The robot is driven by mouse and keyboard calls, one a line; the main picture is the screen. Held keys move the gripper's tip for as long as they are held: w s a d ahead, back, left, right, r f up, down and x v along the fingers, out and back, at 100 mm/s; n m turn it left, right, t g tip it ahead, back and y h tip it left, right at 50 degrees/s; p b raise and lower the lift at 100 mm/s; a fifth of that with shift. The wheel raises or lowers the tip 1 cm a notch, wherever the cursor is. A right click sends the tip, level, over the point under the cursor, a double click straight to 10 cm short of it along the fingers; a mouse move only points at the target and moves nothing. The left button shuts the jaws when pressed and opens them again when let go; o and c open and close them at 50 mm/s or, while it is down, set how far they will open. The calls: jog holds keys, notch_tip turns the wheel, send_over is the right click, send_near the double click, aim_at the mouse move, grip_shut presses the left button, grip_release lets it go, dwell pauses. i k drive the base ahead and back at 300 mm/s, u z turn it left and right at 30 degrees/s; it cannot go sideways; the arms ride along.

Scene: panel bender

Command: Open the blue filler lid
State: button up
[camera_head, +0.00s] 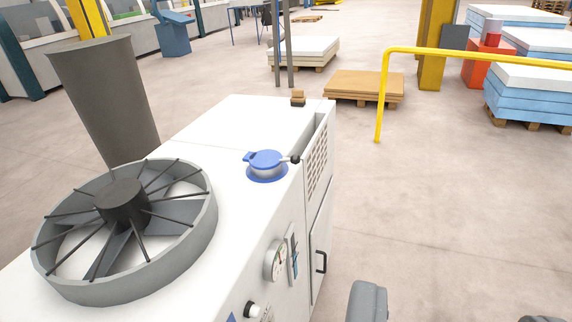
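The blue filler lid (267,158) sits on a short grey neck on top of a white machine cabinet (225,125). It appears closed, lying flat over the neck. A blue ring surrounds the neck's base. A lever with a black ball knob (295,159) sticks out to the right of the lid. Parts of my gripper (450,306) show at the bottom edge, right of the cabinet, apart from the lid. One grey finger stands at the lower middle and a dark tip shows near the lower right corner. The space between them looks empty.
A round fan (122,203) in a grey ring and a dark grey cylinder (110,100) stand left of the lid. A gauge (276,260) and a door handle (321,262) are on the cabinet's side. A yellow rail (470,56) stands at right.

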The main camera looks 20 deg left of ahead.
aim_at(265, 159)
jog(key=k, duration=1.1)
jog(key=z, duration=0.4)
jog(key=i, duration=1.6)
jog(key=u, duration=0.8)
jog(key=i, duration=0.35)
jog(key=u, duration=0.3)
